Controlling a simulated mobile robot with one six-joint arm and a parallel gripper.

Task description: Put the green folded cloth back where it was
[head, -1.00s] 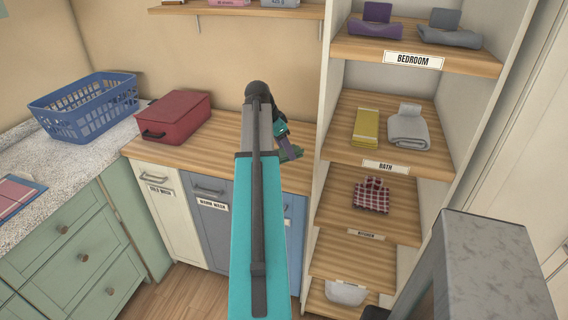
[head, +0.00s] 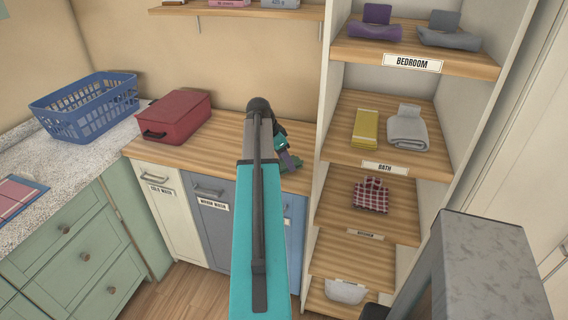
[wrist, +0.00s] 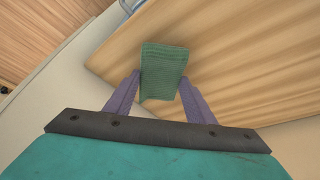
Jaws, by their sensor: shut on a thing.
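The green folded cloth (wrist: 163,72) is between the two purple fingers of my gripper (wrist: 161,98) in the wrist view. My gripper is shut on it, and wood surface shows around and behind it. In the head view my gripper (head: 287,160) is over the right end of the wooden counter (head: 215,133), left of the shelf unit. There the cloth (head: 294,167) shows only as a small green patch, partly hidden by my gripper. I cannot tell whether the cloth touches the counter.
The shelf unit has a BATH shelf (head: 345,135) holding a yellow cloth (head: 366,128) and a grey towel (head: 407,131). A checked cloth (head: 371,195) lies below. A red case (head: 174,117) and blue basket (head: 86,106) stand left. The counter between case and gripper is clear.

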